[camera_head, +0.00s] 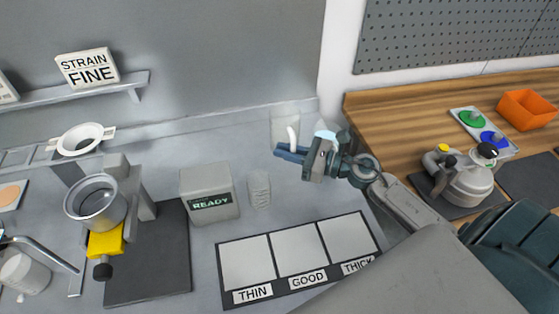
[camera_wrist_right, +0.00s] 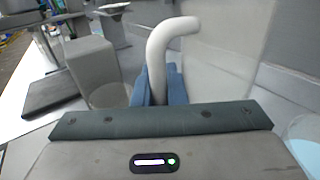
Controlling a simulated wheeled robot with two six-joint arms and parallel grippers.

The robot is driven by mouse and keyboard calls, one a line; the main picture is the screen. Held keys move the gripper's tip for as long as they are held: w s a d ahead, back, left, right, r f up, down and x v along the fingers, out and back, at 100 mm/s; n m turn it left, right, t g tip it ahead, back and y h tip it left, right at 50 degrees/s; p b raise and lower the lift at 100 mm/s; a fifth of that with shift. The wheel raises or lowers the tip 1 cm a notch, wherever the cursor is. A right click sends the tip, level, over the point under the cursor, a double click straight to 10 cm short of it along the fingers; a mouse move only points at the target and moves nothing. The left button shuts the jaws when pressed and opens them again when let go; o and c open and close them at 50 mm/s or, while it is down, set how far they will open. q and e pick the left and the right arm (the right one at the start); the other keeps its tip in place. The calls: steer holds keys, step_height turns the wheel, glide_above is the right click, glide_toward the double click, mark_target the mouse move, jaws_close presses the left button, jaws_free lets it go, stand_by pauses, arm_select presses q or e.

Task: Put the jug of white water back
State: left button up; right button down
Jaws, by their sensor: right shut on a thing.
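The translucent jug (camera_head: 284,118) stands out pale against the back wall, near the right end of the grey counter. Its white curved handle (camera_head: 292,136) rises between the blue fingers of my right gripper (camera_head: 291,152). In the right wrist view the gripper (camera_wrist_right: 160,88) is shut on the white handle (camera_wrist_right: 170,38). Whether the jug rests on the counter or hangs just above it, I cannot tell. Its contents are not clear. A pale bluish-white thing (camera_head: 325,134) shows partly behind the gripper. My left gripper is not in view.
A grey box reading READY (camera_head: 208,194) and a small clear cup (camera_head: 260,188) stand left of the gripper. The THIN, GOOD, THICK mat (camera_head: 290,285) lies in front, bare. A wooden counter (camera_head: 400,115) with a lidded jug (camera_head: 468,180) is right.

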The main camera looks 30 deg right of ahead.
step_height(320, 180, down, 8)
steer(key=shift+s+p, duration=0.15)
steer(key=shift+p, duration=0.5)
steer(key=shift+f, duration=0.1)
steer(key=c, duration=1.5)
jaws_free()
steer(key=shift+s, duration=0.1)
